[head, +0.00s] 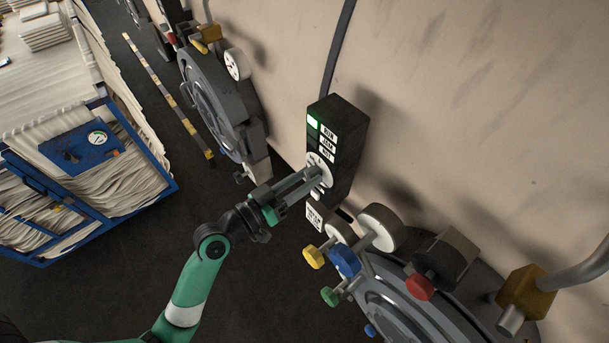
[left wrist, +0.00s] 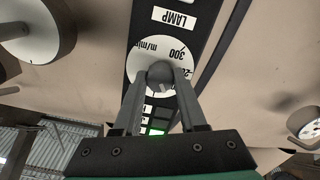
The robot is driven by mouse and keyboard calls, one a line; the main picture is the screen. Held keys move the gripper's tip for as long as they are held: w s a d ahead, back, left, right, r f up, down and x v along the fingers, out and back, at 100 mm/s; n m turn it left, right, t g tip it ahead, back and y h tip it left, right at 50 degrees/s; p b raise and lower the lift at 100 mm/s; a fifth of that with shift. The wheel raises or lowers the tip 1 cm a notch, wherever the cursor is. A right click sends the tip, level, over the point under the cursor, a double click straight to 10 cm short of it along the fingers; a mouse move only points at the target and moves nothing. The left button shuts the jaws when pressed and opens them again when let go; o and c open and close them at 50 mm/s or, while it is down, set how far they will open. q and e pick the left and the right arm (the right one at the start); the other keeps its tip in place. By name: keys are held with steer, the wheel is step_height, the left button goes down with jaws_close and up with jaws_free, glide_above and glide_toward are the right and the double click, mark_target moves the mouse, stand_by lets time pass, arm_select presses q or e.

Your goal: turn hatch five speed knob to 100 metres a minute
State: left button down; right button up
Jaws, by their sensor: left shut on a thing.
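The speed knob (left wrist: 160,73) is a small dark grey knob on a round white dial (left wrist: 146,52) in the left wrist view. The dial is marked "m/min", "300" and a partly hidden "200". It sits on a black control box (head: 348,150), below labelled lamps, in the head view. My left gripper (head: 318,176) reaches in from the lower left and is shut on the knob; its fingers (left wrist: 160,90) flank the knob in the left wrist view. The fingers cover part of the scale, and I cannot read the pointer's setting. My right gripper is not in view.
A round hatch (head: 212,95) with a gauge (head: 236,64) is left of the box. Yellow (head: 313,257), blue (head: 344,261), green (head: 329,297) and red (head: 419,287) handles crowd below it.

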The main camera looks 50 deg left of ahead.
arm_select(q)
steer(key=shift+n+p, duration=0.45)
steer(key=shift+n, duration=1.05)
steer(key=shift+c, duration=2.3)
jaws_free()
steer(key=s+b, duration=0.3)
steer(key=s, duration=0.8)
steer(key=shift+s+a+b, duration=0.2)
steer(key=shift+s+b, duration=0.15)
